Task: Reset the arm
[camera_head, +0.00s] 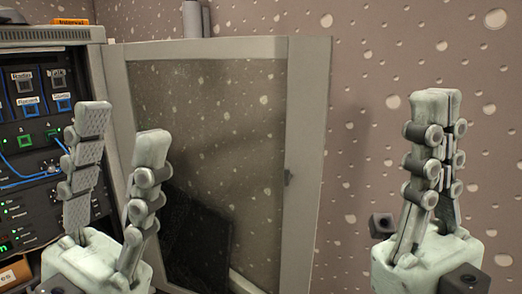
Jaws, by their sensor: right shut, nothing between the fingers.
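My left gripper (122,125) is at the lower left, pointing up, with its two fingers spread apart and nothing between them. It stands in front of the rack and the left part of the open door. My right gripper (436,98) is at the right, pointing up, with its fingers together and nothing held. It is in front of the bare wall, apart from the door. No lighting faders can be made out.
An equipment rack (40,38) with blue cables, lit buttons and labels stands at the left. Its framed glass door (306,150) is swung open across the middle. A pitted wall (380,50) is behind. A labelled box (14,274) shows at the lower left corner.

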